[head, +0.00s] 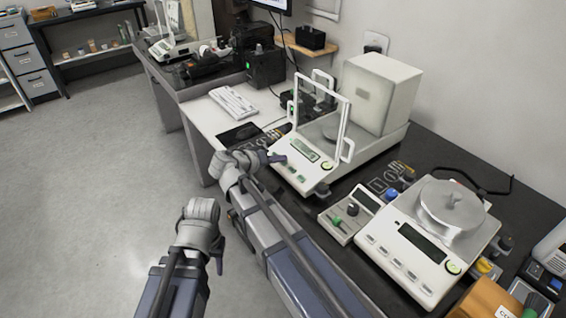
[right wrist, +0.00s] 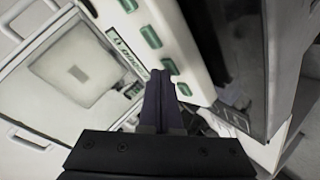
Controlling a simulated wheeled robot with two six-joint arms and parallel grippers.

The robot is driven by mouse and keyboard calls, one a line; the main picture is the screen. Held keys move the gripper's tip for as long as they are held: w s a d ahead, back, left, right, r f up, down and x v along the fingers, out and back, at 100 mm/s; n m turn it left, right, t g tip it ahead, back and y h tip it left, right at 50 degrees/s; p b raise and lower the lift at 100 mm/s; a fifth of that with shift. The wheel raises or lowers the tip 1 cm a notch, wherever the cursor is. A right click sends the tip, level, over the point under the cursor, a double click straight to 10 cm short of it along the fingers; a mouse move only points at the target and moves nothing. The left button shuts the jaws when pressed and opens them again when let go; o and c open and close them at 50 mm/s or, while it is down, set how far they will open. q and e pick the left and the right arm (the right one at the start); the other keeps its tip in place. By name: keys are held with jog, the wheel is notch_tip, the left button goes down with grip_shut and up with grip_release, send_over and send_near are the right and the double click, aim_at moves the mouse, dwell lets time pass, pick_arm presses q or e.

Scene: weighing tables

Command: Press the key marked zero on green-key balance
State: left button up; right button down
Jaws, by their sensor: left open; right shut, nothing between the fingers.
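The green-key balance (head: 322,168) is white, with a lit display (head: 303,149), a glass draft shield frame and a row of green keys (head: 292,170) on its sloped front. My right gripper (head: 276,157) is shut and empty, its dark tips at the key row's left end. In the right wrist view the shut fingertips (right wrist: 160,76) are beside the lower green keys (right wrist: 170,67); I cannot tell whether they touch. The key markings are too small to read. My left gripper (head: 218,264) is open, low over the floor, away from the table.
A second white balance (head: 377,238) with a round steel pan stands at the right. A small control box (head: 338,225) with a green slider lies between the balances. A white box (head: 378,92) stands behind the green-key balance. A keyboard (head: 233,102) lies farther left.

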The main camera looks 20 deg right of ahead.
jog(key=shift+f, duration=0.15)
dwell(0.4)
jog(key=shift+s+a+r+p, duration=0.1)
jog(key=shift+a+r+p, duration=0.05)
jog(key=shift+r+p, duration=0.6)
jog(key=r+p, duration=0.1)
jog(key=a+r+p, duration=0.1)
jog(key=r+p, duration=0.2)
jog(key=r, duration=0.1)
jog(key=shift+s+a+p, duration=0.2)
jog(key=shift+s+p, duration=0.05)
jog(key=shift+p, duration=0.1)
jog(key=shift+f, duration=0.1)
dwell(0.5)
